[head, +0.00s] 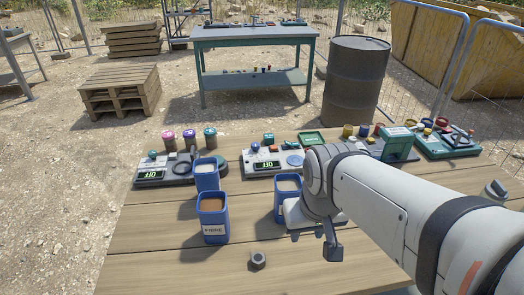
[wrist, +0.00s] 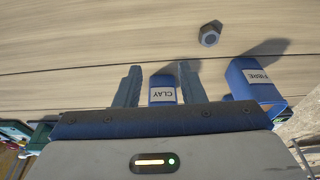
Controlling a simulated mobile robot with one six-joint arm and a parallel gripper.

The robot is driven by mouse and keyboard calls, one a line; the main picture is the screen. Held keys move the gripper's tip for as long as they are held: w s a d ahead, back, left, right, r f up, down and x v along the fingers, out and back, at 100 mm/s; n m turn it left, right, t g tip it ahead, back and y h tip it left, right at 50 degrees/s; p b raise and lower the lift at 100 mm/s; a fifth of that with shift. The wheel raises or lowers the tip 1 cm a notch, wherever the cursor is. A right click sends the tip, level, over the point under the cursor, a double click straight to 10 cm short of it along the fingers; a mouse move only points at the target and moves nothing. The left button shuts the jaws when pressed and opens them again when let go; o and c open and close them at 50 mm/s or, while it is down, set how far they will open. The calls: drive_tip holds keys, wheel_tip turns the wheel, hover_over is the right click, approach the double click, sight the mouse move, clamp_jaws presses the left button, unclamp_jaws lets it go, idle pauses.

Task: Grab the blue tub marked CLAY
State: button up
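The blue tub marked CLAY (wrist: 162,88) shows in the wrist view between the two fingers of my gripper (wrist: 158,72). The fingers are apart, with a gap on each side of the tub. How deep the tub lies between them I cannot tell, as the gripper body hides its lower part. In the head view a blue tub with pale contents (head: 287,197), apparently the same one, stands upright on the wooden table, partly hidden by my arm. Its label is not readable there.
A blue tub labelled FIBRE (wrist: 254,84), with brown contents in the head view (head: 213,218), stands beside it. Another blue tub (head: 207,176) stands behind. A nut (head: 258,260) lies near the front.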

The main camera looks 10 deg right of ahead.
sight(288, 193)
drive_tip(key=shift+o, duration=0.3)
drive_tip(key=shift+d, duration=0.1)
